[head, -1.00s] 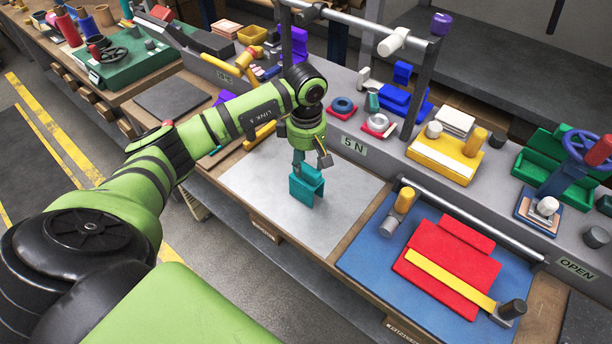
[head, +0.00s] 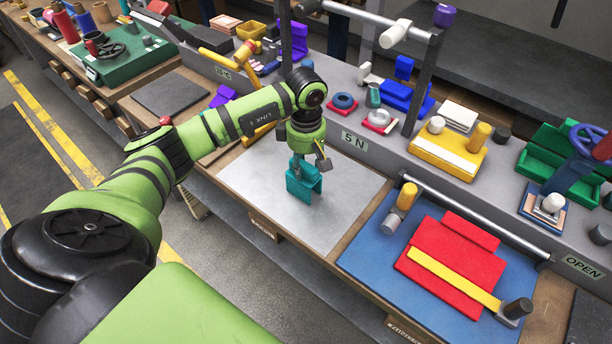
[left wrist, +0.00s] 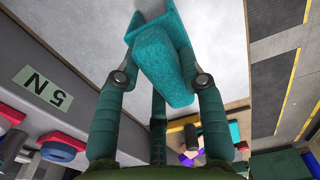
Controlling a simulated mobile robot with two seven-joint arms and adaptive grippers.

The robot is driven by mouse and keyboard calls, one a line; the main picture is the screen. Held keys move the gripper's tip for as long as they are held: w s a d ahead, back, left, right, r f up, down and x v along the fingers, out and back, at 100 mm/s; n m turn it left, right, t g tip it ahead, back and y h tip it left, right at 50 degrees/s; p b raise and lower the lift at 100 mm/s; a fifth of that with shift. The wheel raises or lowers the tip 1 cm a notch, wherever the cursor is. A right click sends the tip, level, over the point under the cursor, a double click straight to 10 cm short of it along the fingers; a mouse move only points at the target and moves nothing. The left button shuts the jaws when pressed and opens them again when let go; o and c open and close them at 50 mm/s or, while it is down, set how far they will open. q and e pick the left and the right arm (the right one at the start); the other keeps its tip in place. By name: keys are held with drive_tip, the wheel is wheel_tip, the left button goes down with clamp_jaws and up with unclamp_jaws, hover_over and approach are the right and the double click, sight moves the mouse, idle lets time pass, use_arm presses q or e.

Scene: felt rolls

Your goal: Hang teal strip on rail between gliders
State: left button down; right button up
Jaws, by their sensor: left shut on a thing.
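The teal strip (head: 303,184) is folded into an upside-down U over the pale grey sheet in the head view. My left gripper (head: 303,160) is shut on its top fold. A grey rail (head: 365,14) runs between dark posts at the top of the head view. A white glider (head: 395,34) sits on it, and a darker piece (head: 307,8) sits near its left end. My right gripper is not in view.
The pale sheet (head: 345,205) has free room around the strip. Right of it, a blue mat (head: 365,245) carries red felt (head: 450,265), a yellow strip and a low grey bar (head: 480,225). Blue blocks (head: 405,95) and a yellow tray (head: 445,153) stand behind.

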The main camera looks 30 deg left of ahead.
use_arm(q)
drive_tip(key=shift+s+r, duration=0.1)
drive_tip(key=shift+r, duration=0.45)
drive_tip(key=shift+r+p, duration=0.2)
drive_tip(key=shift+p, duration=0.15)
drive_tip(key=shift+r, duration=0.35)
drive_tip(key=shift+r+p, duration=1.5)
drive_tip(key=shift+r, duration=0.9)
drive_tip(key=shift+d, duration=0.1)
